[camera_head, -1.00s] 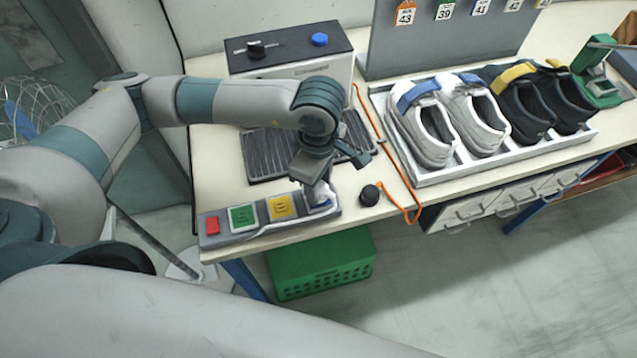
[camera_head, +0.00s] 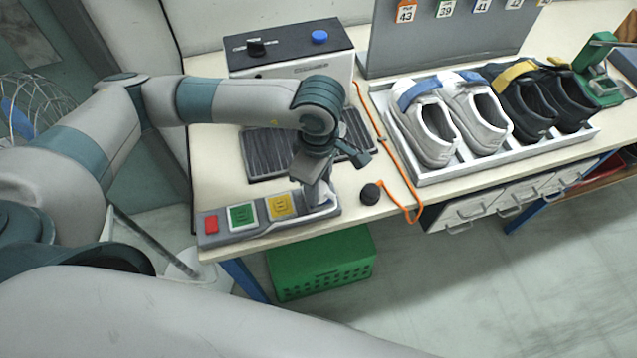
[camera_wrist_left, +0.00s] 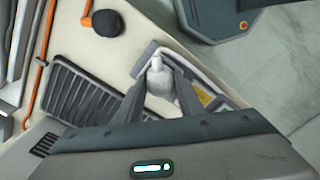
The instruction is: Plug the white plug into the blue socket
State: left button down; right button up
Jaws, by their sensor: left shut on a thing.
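My left gripper (camera_head: 319,196) points down at the right end of a grey socket strip (camera_head: 262,230). In the left wrist view its fingers (camera_wrist_left: 158,80) are shut on the white plug (camera_wrist_left: 160,84), which sits over the end of the strip (camera_wrist_left: 146,58). The strip carries a red block (camera_head: 211,224), a green socket (camera_head: 241,215) and a yellow socket (camera_head: 281,206). The blue socket is hidden under the gripper and plug. I cannot tell how deep the plug sits. My right gripper is out of view.
A black round knob (camera_head: 370,194) and an orange cord (camera_head: 401,184) lie right of the strip. A dark ribbed mat (camera_head: 270,156) and a control box (camera_head: 290,45) stand behind. A shoe tray (camera_head: 500,157) is at right. A green crate (camera_head: 320,270) is below the table.

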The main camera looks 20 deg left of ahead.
pick_arm(q)
jog(key=shift+f+b, duration=0.35)
jog(key=shift+b, duration=0.15)
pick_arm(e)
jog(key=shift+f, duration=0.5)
pick_arm(q)
jog(key=c, duration=1.1)
grip_release()
jog(key=shift+r, duration=0.1)
notch_tip(320, 180, up, 17)
jog(key=b, duration=0.4)
jog(key=shift+r, duration=0.15)
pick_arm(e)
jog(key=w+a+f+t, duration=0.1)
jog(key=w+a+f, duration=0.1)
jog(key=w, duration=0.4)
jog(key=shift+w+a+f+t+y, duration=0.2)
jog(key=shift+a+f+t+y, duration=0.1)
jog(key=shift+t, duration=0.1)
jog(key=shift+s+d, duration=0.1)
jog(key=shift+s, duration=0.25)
